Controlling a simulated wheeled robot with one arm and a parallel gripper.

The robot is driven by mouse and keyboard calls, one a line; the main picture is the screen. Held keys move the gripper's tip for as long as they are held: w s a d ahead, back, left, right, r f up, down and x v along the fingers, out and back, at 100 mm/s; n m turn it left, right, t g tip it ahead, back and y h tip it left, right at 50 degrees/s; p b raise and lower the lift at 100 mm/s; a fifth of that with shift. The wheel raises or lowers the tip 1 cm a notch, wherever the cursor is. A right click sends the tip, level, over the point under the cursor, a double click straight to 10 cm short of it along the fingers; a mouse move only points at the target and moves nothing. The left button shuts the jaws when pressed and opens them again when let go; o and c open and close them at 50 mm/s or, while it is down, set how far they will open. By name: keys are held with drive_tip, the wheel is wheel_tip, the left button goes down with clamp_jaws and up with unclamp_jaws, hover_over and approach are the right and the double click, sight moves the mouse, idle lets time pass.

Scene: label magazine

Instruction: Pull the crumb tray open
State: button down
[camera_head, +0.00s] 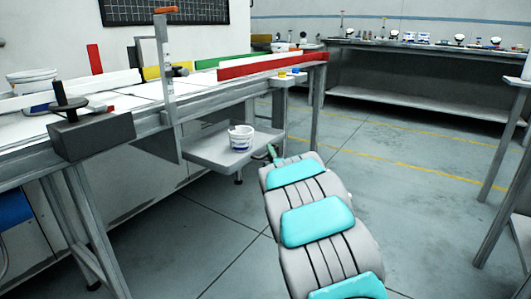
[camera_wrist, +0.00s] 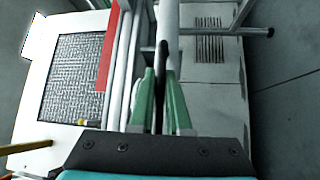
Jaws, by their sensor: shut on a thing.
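A grey tray (camera_head: 212,150), which looks like the crumb tray, sits below the work table, with a white tub (camera_head: 241,138) standing on it. My gripper (camera_head: 273,152) is by the tray's right end in the head view, small and partly hidden by my arm. In the wrist view, the green fingers of my gripper (camera_wrist: 162,75) are closed on a slim dark handle-like part (camera_wrist: 162,55). How that part joins the tray is hidden. I cannot tell how far the tray stands out.
The work table (camera_head: 215,92) runs along the left, with a red rail (camera_head: 270,66) and an upright metal post (camera_head: 165,75). A dark clamp block (camera_head: 92,136) is at its front. A long bench (camera_head: 420,48) stands at the back. The floor (camera_head: 420,190) right of my arm is clear.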

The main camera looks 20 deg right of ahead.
drive_tip(key=c, duration=0.9)
unclamp_jaws()
drive_tip(key=shift+s, duration=0.1)
drive_tip(key=s, duration=0.5)
drive_tip(key=s+a+f, duration=0.1)
drive_tip(key=s, duration=0.1)
drive_tip(key=shift+s, duration=0.2)
